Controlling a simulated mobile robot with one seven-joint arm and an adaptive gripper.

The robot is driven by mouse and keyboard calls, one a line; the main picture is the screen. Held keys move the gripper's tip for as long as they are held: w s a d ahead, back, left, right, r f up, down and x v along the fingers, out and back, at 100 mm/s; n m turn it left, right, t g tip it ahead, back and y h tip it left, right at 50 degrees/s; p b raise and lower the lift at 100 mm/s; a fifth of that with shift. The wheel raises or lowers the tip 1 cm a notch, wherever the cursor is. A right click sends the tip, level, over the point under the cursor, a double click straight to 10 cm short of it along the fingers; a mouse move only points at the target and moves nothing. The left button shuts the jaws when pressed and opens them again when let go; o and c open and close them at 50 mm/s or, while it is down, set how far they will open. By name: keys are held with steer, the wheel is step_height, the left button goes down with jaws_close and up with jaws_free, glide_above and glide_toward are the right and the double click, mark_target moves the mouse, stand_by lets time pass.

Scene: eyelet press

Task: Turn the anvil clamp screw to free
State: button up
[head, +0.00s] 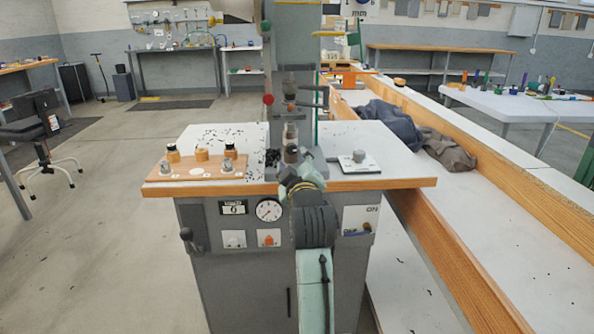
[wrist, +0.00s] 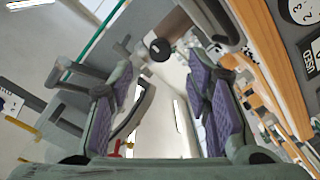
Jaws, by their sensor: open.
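The eyelet press (head: 291,45) stands at the back of the bench, with its upper tooling (head: 289,88) above the anvil (head: 291,153). My gripper (head: 302,177) is at the bench's front edge, just in front of the anvil, and hides part of its base. The clamp screw cannot be made out for sure in the head view. In the wrist view my gripper (wrist: 160,95) is open, its two purple-padded fingers apart with nothing held between them. A round black knob (wrist: 160,49) shows beyond the fingertips; I cannot tell whether it belongs to the clamp screw.
A wooden board (head: 197,170) with several dies lies left on the bench. A small plate with a knob (head: 355,162) lies right. A red-knobbed lever (head: 268,99) juts from the press. The cabinet front carries a gauge (head: 269,210). A wood-edged trough (head: 440,250) runs along the right.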

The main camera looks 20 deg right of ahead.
steer(key=v, duration=0.4)
stand_by(0.3)
